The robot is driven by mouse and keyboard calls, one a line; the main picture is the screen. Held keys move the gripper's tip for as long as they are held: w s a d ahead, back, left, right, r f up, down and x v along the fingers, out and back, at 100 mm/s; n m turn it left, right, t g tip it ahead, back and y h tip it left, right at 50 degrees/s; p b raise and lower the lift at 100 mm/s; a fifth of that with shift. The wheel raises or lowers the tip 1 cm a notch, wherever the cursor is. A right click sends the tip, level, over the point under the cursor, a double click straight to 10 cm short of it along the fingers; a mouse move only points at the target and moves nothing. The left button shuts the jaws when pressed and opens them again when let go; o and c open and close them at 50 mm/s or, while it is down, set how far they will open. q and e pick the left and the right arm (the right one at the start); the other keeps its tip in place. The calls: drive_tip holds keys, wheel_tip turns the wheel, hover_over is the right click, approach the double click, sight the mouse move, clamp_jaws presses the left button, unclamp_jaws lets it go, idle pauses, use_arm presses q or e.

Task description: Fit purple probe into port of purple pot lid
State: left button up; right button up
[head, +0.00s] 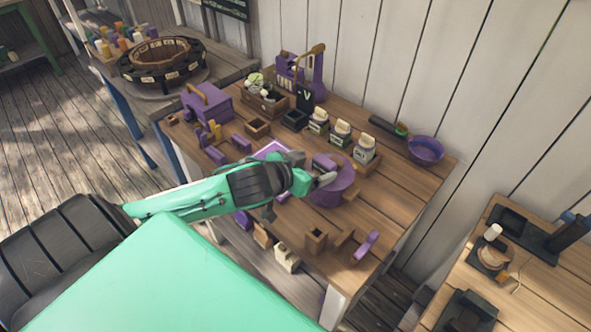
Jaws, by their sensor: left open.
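A round purple pot with its lid (335,190) sits on the wooden workbench, partly hidden behind my left gripper. A small purple block-like piece (325,161) shows at the pot's back edge; I cannot tell whether it is part of the lid. A slim purple piece (366,245) leans at the bench's front right and may be the probe, but it is too small to be sure. The lid's port cannot be made out. My left gripper (325,180) is open, over the left side of the pot; contact cannot be judged. My right gripper is out of view.
Several labelled jars (341,133) stand behind the pot. A purple bowl (425,150) is at the back right, and a purple box (207,103) at the back left. A small wooden box (316,240) stands near the front edge. The bench's right side is mostly clear.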

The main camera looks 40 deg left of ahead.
use_arm(q)
drive_tip(key=p+v, duration=0.2)
drive_tip(key=v, duration=0.4)
drive_tip(key=shift+s, duration=0.25)
drive_tip(key=shift+s, duration=0.1)
idle(0.5)
